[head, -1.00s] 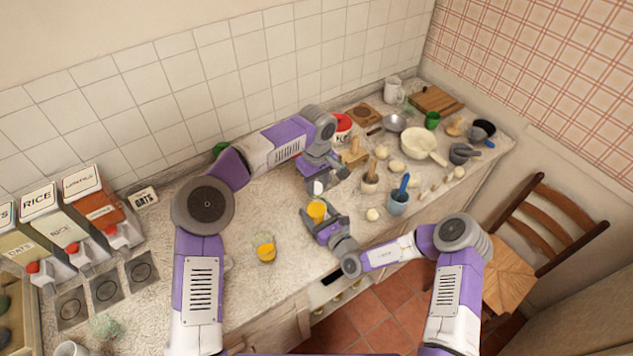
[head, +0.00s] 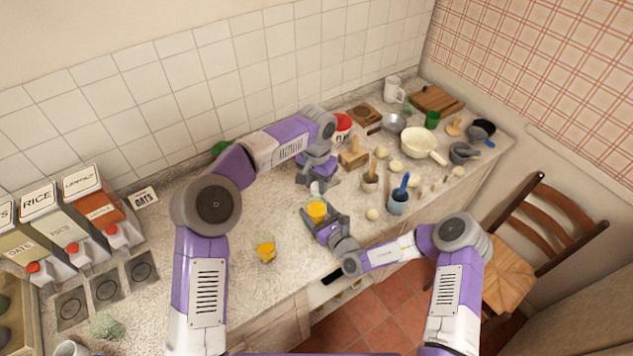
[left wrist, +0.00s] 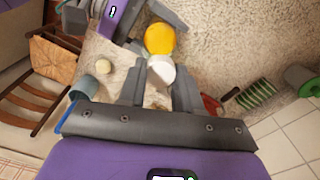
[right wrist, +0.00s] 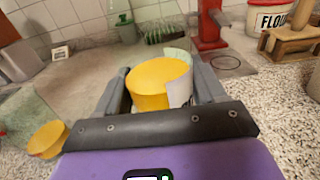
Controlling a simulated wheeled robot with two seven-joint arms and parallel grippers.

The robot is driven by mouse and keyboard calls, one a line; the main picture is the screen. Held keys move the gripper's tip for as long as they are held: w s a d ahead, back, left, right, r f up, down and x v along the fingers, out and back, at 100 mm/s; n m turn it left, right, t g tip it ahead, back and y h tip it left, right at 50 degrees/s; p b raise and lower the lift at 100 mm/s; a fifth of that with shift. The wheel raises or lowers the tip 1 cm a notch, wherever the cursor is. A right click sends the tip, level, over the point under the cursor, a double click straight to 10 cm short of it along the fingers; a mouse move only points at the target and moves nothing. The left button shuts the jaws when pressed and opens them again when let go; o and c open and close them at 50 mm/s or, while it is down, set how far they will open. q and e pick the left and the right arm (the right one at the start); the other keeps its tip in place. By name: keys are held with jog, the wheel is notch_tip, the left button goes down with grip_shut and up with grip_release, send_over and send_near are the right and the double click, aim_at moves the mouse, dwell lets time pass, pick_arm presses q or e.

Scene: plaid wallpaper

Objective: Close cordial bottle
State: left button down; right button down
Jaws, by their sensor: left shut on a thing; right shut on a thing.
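To the right are a blue cup (head: 398,201), a cream pan (head: 418,145), several pale round things and wooden tools. A red-and-white flour tin (head: 342,127) stands behind.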

pick_arm(q)
jog(key=m, duration=0.3)
jog(key=shift+m, duration=0.4)
jog(key=m, duration=1.4)
jog(key=c, duration=0.7)
grip_release()
jog(key=shift+r, duration=0.1)
notch_tip(320, 180, up, 12)
